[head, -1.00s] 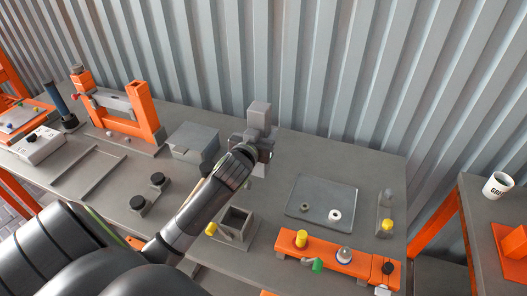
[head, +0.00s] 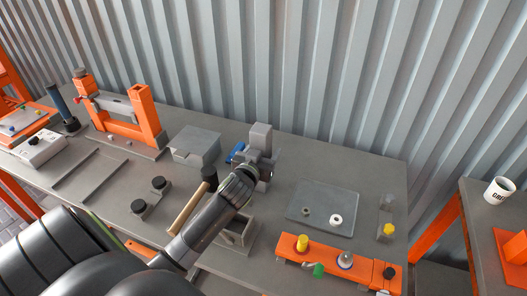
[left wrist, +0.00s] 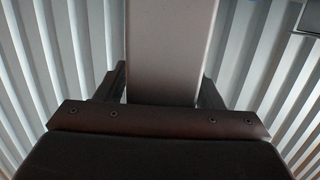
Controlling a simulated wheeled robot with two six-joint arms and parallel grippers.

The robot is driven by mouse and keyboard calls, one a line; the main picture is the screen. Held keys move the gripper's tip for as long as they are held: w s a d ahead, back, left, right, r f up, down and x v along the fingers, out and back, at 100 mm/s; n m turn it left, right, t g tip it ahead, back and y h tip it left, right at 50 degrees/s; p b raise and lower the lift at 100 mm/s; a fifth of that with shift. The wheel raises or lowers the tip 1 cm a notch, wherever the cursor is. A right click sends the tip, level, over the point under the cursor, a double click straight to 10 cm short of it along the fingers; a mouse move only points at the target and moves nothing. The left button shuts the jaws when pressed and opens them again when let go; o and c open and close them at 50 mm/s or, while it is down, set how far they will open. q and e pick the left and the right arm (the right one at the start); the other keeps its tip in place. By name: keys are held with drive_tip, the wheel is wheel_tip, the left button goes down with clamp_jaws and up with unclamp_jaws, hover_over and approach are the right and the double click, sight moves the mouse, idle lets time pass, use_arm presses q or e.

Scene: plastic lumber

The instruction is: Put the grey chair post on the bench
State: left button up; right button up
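The grey chair post (head: 260,138) stands up from my left gripper (head: 257,165), above the back middle of the bench (head: 310,160) in the head view. In the left wrist view the post (left wrist: 170,50) runs upward between the two dark fingers (left wrist: 163,88), which close on its sides. The post's lower end is hidden by the gripper and wrist, so I cannot tell whether it touches the bench. My right gripper is not in view.
A grey box (head: 195,147) and a blue object (head: 237,153) are left of the gripper. A mallet (head: 187,208) and an open bin (head: 245,240) lie in front. A flat grey plate (head: 322,205) with small rings is to the right. Bare bench shows behind the plate.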

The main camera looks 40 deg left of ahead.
use_arm(q)
drive_tip(key=shift+o, duration=0.2)
drive_tip(key=shift+r, duration=0.1)
drive_tip(key=shift+s, duration=0.1)
drive_tip(key=b+v, duration=0.1)
drive_tip(key=v, duration=1.1)
drive_tip(key=shift+b, duration=0.35)
